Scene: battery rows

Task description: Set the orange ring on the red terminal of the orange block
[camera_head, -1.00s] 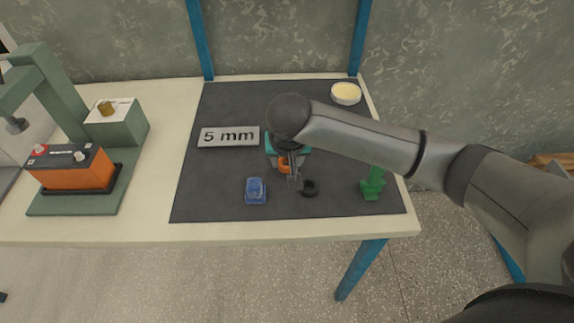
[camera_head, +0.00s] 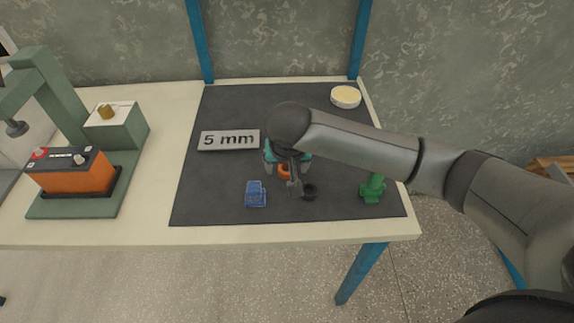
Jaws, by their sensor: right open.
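The orange ring (camera_head: 284,171) lies on the dark mat, partly hidden by my right gripper. My right gripper (camera_head: 294,188) points down over the mat, open, close to the orange ring and a black ring (camera_head: 309,192). Whether it touches the orange ring I cannot tell. The orange block (camera_head: 72,178) is a battery with a dark top, standing on a green fixture at the left. Its red terminal (camera_head: 40,153) is at the top left, and a pale terminal (camera_head: 80,159) is at the right. My left gripper is not in view.
A blue piece (camera_head: 256,194) and a green piece (camera_head: 373,188) stand on the mat (camera_head: 215,187). The green fixture (camera_head: 75,205) has an overhanging arm (camera_head: 58,95) near the battery.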

